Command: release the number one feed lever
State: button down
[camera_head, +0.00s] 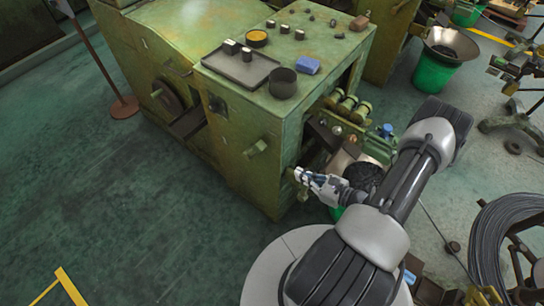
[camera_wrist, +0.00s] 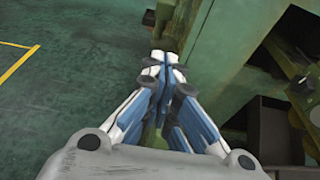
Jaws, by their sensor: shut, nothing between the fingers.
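The green heading machine (camera_head: 235,125) fills the middle of the head view. My gripper (camera_head: 301,175) is at its lower right corner, with the fingers shut and nothing seen between them. A small greenish part (camera_head: 302,191) shows just below the fingertips; I cannot tell whether it is the number one feed lever or whether the fingers touch it. In the wrist view the shut fingertips (camera_wrist: 161,62) are next to a green machine edge (camera_wrist: 203,45). A green strip shows behind the fingers, mostly hidden. A short green handle (camera_head: 257,148) sticks out of the machine's side.
A dark bin (camera_head: 364,177) is beside my arm. A wire coil (camera_head: 505,235) stands at the right.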

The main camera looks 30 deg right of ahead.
aim_at(262, 144)
jog(key=shift+w, duration=0.1)
jog(key=w+a+b, duration=0.3)
jog(key=w+a, duration=0.1)
jog(key=w, duration=0.8)
jog(key=shift+a+f, duration=0.25)
jog(key=shift+w, duration=0.1)
jog(key=w+r+g+p, duration=0.1)
jog(key=r+p, duration=0.1)
jog(key=w+a+r+g+h+p, duration=0.1)
jog(key=w+r+g+p, duration=0.1)
jog(key=p, duration=0.1)
jog(key=shift+w+a+p, duration=0.15)
jog(key=shift+w+p, duration=0.1)
jog(key=shift+p, duration=0.05)
jog(key=shift+w+a+b, duration=0.2)
jog(key=shift+w+b, duration=0.1)
jog(key=shift+w, duration=0.15)
jog(key=shift+d, duration=0.1)
